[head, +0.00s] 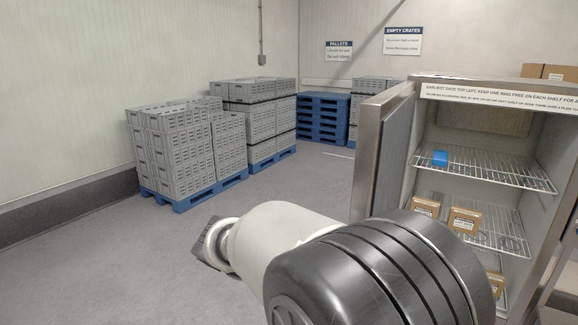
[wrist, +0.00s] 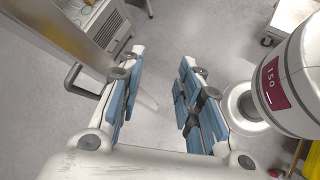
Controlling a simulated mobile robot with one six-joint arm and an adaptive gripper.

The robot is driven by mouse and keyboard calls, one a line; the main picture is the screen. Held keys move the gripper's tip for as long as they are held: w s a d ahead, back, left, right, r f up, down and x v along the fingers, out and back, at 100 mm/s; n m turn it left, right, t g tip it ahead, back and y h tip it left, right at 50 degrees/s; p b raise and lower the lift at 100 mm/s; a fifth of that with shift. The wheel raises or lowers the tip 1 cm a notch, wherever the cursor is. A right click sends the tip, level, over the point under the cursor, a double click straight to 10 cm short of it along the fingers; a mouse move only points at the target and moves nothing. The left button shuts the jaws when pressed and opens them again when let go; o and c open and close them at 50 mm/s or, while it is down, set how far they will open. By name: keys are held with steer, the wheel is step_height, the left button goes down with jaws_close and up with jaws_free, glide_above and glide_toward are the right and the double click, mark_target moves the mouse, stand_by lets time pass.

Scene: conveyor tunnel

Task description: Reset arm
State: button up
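My gripper (wrist: 160,62) shows in the wrist view with its two blue-padded fingers spread apart. Only grey floor shows between them, and nothing is held. In the head view my arm (head: 300,235) reaches across the lower middle, in front of the open cabinet door. The gripper's fingers cannot be made out in the head view.
An open cabinet (head: 545,185) with wire shelves stands at the right, its door (head: 380,150) swung out near my arm. Stacked grey crates (head: 180,150) stand left. Floor between is clear.

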steer(key=s+d+r+m+t+y, duration=0.1)
steer(key=s+m+y, duration=0.4)
steer(key=s, duration=0.5)
steer(key=s+d+r+m+t+y, duration=0.1)
steer(key=s+d+m+y, duration=0.3)
steer(key=s+m, duration=0.5)
steer(key=shift+s+d+t+y, duration=0.4)
steer(key=shift+s+d+t, duration=0.3)
steer(key=shift+s+t, duration=0.3)
